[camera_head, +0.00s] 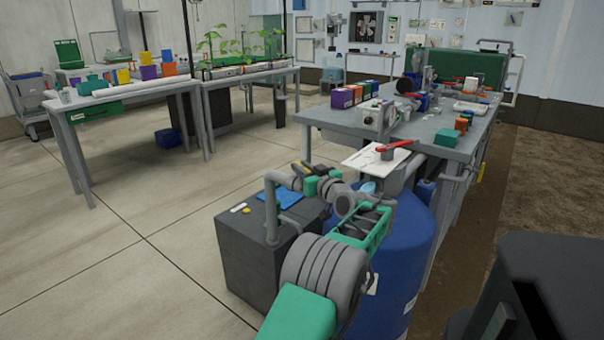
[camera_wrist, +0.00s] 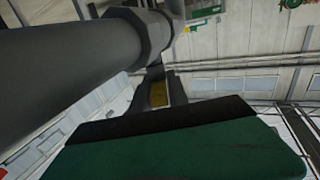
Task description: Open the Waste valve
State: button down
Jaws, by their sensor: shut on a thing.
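A grey pipe (camera_head: 271,215) rises beside the blue tank and bends over into a run of fittings with a valve (camera_head: 297,184). A small yellow and black part, seemingly its handle (camera_head: 310,169), shows at the top of this run. My gripper (camera_head: 322,184) is at the fittings, shut on what seems to be this handle; the grip itself is mostly hidden. In the wrist view, a thick grey pipe (camera_wrist: 75,62) crosses the upper left. A yellowish part (camera_wrist: 158,93) shows beyond the green, black-edged part of my gripper. No Waste label is readable.
The blue tank (camera_head: 405,235) stands close to the right of my arm, a dark box (camera_head: 245,262) to the left. A red-handled valve (camera_head: 393,147) is above the tank. The workbench (camera_head: 435,128) behind is crowded. The floor at left (camera_head: 130,265) is clear.

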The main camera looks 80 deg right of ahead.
jog(key=shift+n+t+y, duration=0.7)
jog(key=shift+y, duration=0.2)
jog(key=shift+w+r, duration=0.1)
jog(key=shift+w, duration=0.05)
jog(key=c, duration=1.4)
grip_release()
jog(key=shift+w, duration=0.1)
jog(key=shift+o, duration=0.2)
jog(key=shift+s, duration=0.2)
jog(key=p+v, duration=0.1)
jog(key=v, duration=0.6)
jog(key=shift+s+a+p, duration=0.15)
jog(key=shift+s+p, duration=0.15)
jog(key=shift+p, duration=0.05)
